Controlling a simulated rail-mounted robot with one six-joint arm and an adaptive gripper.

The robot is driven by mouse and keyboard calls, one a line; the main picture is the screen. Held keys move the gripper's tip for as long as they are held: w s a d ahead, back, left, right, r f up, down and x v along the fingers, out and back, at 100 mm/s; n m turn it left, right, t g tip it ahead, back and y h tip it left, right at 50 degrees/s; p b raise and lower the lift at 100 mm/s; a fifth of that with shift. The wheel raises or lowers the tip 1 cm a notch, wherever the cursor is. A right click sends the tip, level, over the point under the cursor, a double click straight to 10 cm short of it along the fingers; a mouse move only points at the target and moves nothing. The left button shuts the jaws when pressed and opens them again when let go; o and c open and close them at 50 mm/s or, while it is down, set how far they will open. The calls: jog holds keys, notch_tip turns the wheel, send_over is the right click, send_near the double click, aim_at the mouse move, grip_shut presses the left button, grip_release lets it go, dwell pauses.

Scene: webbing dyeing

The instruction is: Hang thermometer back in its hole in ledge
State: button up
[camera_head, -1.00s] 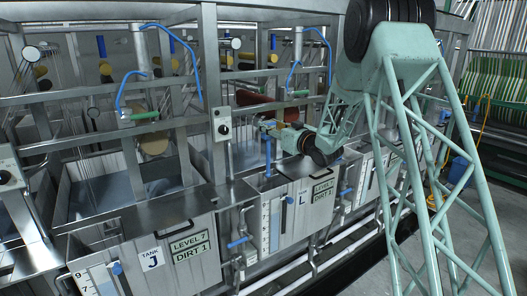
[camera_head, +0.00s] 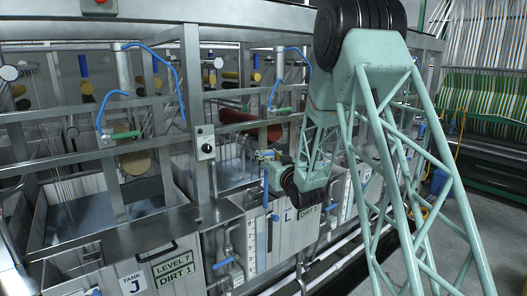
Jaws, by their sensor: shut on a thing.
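The thermometer (camera_head: 266,187) is a thin blue upright piece below my gripper (camera_head: 265,156). My gripper is small in this view, at the end of my pale green arm, and is shut on the thermometer's top. The thermometer hangs about vertical over the front of tank L (camera_head: 288,214). The metal ledge (camera_head: 222,211) runs along the tank fronts. The hole in the ledge cannot be made out. I cannot tell whether the thermometer's lower end touches the ledge or is above it.
Tank J (camera_head: 131,282) is at the lower left. A grey switch box (camera_head: 205,142) is on a post left of my gripper. A blue handle (camera_head: 238,242) and a level scale (camera_head: 251,245) are on the tank fronts. Metal rails cross behind. Open floor lies at the right.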

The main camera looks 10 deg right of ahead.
jog(key=s+d+f+h+b, duration=0.1)
jog(key=s+f, duration=0.2)
jog(key=f, duration=0.3)
jog(key=s+d+f+m+h+b, duration=0.1)
jog(key=s+d+f, duration=0.1)
jog(key=s+f, duration=0.2)
notch_tip(320, 180, down, 3)
jog(key=shift+f, duration=0.1)
jog(key=shift+s, duration=0.1)
